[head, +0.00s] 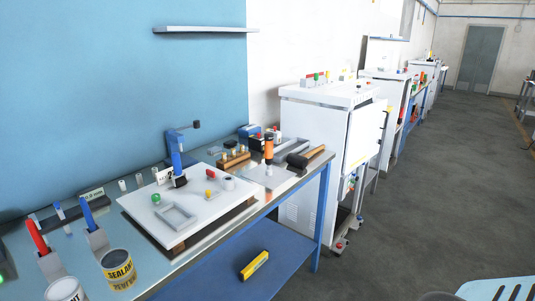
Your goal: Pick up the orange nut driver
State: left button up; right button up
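The orange nut driver (268,151) stands upright on the workbench at the middle of the head view, with its orange handle and a dark band showing. Its lower end is at a pale grey plate or holder (263,180); I cannot tell how it is seated. Neither of my grippers is in view.
Left of the driver is a white board (147,203) with a blue dispenser stand (177,155). A black-headed mallet (298,160) lies to its right, wooden pieces (235,158) to its left. A sealant can (118,269) stands nearer. A white cabinet (310,125) stands beyond the bench.

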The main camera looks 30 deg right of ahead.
aim_at(269, 136)
jog(key=i+l+z, duration=0.1)
jog(key=l, duration=0.4)
jog(key=i+l+z, duration=0.1)
jog(key=i+l, duration=0.15)
jog(key=l, duration=0.25)
jog(key=i+l, duration=0.25)
jog(key=l, duration=0.2)
jog(key=i+l+z, duration=0.15)
jog(key=l, duration=0.35)
jog(key=i+l+z, duration=0.1)
jog(key=i+l, duration=0.15)
jog(key=l, duration=0.2)
jog(key=i+l+z, duration=0.1)
jog(key=i+l, duration=0.15)
jog(key=l, duration=0.15)
jog(key=i+l, duration=0.3)
jog(key=l, duration=0.15)
jog(key=z, duration=0.05)
